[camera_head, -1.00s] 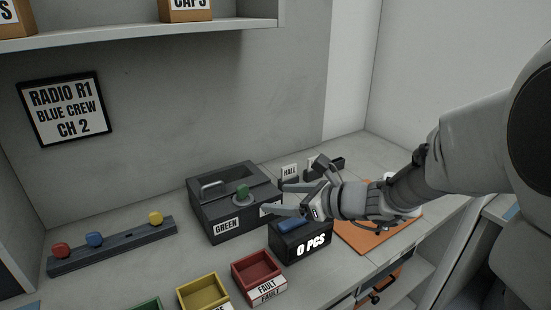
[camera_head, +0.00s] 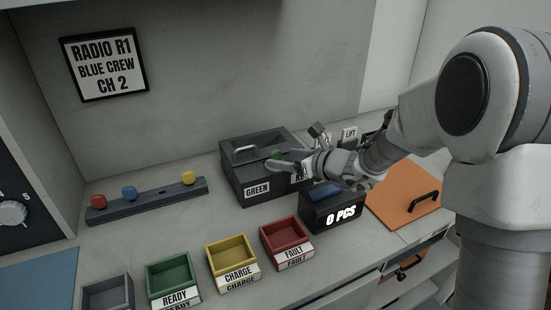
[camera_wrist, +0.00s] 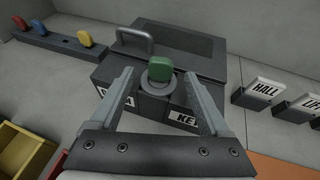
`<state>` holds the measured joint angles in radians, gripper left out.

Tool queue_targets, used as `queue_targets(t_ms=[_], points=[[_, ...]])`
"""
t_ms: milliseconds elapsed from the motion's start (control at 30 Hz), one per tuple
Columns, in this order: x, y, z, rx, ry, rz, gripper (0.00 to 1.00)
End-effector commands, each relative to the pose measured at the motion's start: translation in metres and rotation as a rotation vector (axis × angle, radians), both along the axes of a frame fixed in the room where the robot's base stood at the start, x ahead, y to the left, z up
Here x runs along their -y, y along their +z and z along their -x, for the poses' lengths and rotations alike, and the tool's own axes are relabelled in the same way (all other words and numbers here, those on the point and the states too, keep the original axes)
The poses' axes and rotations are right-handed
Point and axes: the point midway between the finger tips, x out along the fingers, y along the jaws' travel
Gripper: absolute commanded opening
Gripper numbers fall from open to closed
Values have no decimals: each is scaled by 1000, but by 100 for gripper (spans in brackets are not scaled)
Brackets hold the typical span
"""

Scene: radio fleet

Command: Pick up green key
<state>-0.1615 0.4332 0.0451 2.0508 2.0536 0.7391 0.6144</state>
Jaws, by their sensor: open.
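The green key (camera_wrist: 159,68) stands in a round grey socket on the front part of the dark grey box. In the wrist view it lies between and slightly beyond the tips of my open gripper (camera_wrist: 160,82), whose fingers flank it. In the head view the green key (camera_head: 277,154) is mostly covered by my gripper (camera_head: 282,163). The dark box (camera_head: 234,172) carries a label reading GREEN and a second label partly hidden by my gripper.
A rack (camera_head: 150,200) with red, blue and yellow keys lies at left. Yellow (camera_head: 232,268), green (camera_head: 173,283) and red (camera_head: 287,242) trays stand in front. The 0 PCS box (camera_head: 335,214) sits below my wrist. An orange panel (camera_head: 404,207) is at right.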

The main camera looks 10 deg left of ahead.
Motion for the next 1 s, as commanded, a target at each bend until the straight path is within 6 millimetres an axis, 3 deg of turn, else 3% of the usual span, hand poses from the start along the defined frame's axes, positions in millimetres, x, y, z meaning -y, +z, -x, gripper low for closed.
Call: queue_targets(t_ms=[333,667,1000], points=[[-31,-19,-25,0,2,1,80],[-35,-20,-29,0,0,0,78],[-35,-20,-29,-1,0,1,17]])
